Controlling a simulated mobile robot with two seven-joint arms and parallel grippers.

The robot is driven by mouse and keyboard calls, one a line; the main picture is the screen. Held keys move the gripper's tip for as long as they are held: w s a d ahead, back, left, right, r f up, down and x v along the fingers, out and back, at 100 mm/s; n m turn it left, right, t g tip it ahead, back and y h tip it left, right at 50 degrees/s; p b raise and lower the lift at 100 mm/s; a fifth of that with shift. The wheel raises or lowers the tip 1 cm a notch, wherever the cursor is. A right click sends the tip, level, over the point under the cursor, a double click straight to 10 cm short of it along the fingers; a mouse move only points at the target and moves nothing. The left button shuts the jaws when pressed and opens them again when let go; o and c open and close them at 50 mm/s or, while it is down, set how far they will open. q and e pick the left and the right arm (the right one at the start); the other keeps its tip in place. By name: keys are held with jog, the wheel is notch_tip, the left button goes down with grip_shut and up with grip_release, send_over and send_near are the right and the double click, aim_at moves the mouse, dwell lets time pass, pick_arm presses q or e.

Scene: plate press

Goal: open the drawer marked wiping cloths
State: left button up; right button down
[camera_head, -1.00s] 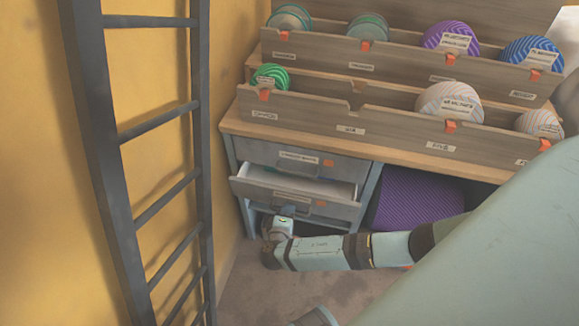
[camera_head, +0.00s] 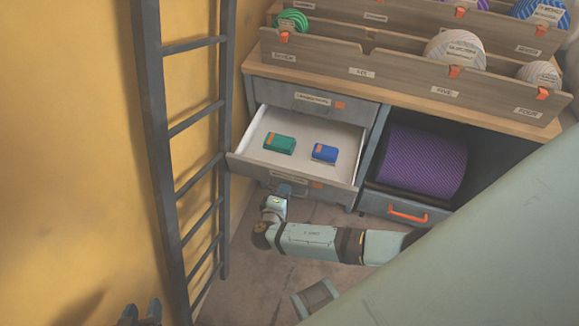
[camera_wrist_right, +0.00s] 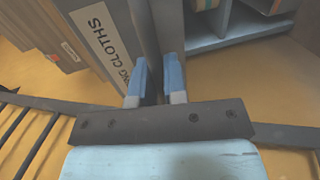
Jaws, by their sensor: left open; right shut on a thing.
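The open drawer (camera_head: 243,167) is pulled well out of the grey cabinet. Inside lie a green folded bundle (camera_head: 279,144) and a blue one (camera_head: 324,153). Its front label is too small to read in the head view; the right wrist view shows a label (camera_wrist_right: 108,45) ending in "CLOTHS". My right gripper (camera_head: 284,191) is at the middle of the drawer front, shut on its handle; its two blue fingers (camera_wrist_right: 157,85) also show in the wrist view. My left gripper (camera_head: 140,312) is open and empty at the bottom left, far from the drawer.
A shut drawer (camera_head: 275,95) is above. A purple roll (camera_head: 422,160) stands right, over a drawer with an orange handle (camera_head: 408,215). A dark ladder (camera_head: 160,150) leans by the yellow wall, close to the drawer's left corner.

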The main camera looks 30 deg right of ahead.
jog(key=shift+f+v, duration=0.15)
jog(key=shift+v, duration=0.65)
jog(key=shift+f+v, duration=0.2)
jog(key=shift+v, duration=0.6)
jog(key=shift+a, duration=0.1)
jog(key=c, duration=1.2)
grip_release()
jog(key=shift+r, duration=0.1)
